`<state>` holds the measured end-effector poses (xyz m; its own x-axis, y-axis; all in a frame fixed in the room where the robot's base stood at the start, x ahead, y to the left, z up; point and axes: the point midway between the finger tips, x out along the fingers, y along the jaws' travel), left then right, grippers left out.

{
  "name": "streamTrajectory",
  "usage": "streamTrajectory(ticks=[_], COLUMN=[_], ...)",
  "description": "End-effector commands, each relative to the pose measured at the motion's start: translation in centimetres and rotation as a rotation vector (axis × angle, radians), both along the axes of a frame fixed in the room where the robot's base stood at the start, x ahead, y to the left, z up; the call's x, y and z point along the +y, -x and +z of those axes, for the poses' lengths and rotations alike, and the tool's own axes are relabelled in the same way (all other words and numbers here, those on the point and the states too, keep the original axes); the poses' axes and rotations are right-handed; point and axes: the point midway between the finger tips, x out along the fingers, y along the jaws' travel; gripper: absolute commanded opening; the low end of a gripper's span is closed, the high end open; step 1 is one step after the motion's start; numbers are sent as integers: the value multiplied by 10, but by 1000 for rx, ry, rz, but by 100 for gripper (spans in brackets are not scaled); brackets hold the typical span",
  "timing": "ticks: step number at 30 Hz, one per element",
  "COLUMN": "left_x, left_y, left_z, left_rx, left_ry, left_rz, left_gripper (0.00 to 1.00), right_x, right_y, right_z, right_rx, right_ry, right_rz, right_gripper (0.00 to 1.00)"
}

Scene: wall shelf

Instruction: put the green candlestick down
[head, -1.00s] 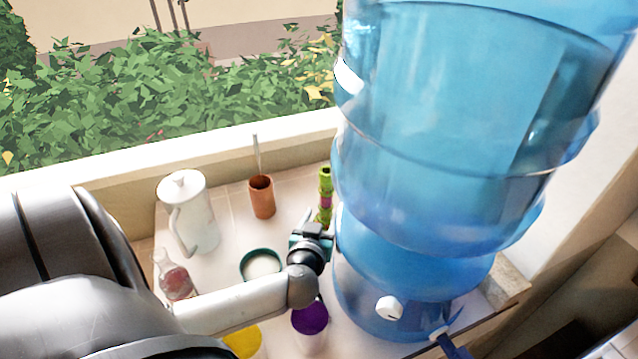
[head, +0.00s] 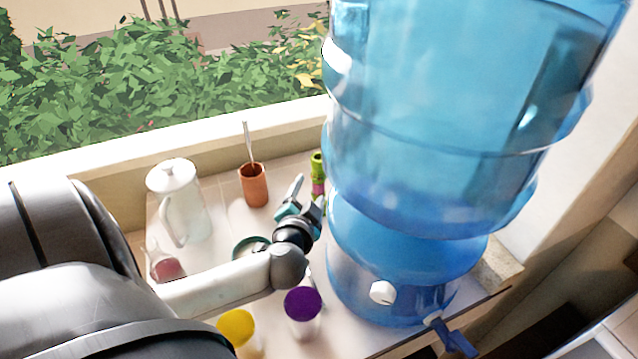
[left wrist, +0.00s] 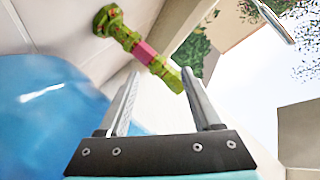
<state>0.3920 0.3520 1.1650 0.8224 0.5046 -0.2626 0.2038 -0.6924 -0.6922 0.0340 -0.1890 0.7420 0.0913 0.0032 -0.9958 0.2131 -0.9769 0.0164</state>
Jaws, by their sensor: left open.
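The green candlestick (head: 317,171), with a pink band, stands on the tiled shelf beside the blue water dispenser in the head view. Its lower part is partly hidden by my left gripper. In the left wrist view the candlestick (left wrist: 146,52) shows whole, its wide foot at the pale surface. My left gripper (head: 308,190) is open, its fingers spread just in front of the candlestick. In the left wrist view the fingertips (left wrist: 162,76) are close to its narrow end; I cannot tell whether one touches it. My right gripper is not in view.
The large water dispenser (head: 420,130) stands close on the right. A terracotta cup (head: 254,187), a white pitcher (head: 183,205), a green-rimmed bowl (head: 250,246), a pink bottle (head: 166,268), a purple-lidded jar (head: 303,308) and a yellow-lidded jar (head: 237,328) surround my arm.

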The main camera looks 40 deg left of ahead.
Motion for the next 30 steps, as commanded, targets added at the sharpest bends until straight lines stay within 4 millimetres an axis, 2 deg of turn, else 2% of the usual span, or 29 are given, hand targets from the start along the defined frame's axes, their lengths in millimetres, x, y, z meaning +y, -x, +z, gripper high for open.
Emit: streamTrajectory(ticks=[30], left_x=[8], left_y=[0], left_z=[58], left_rx=[686], left_ry=[-1213], left_rz=[-358], left_gripper=[66], right_x=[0], right_y=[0], right_z=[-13], right_rx=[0], right_ry=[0], right_rz=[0], right_gripper=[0])
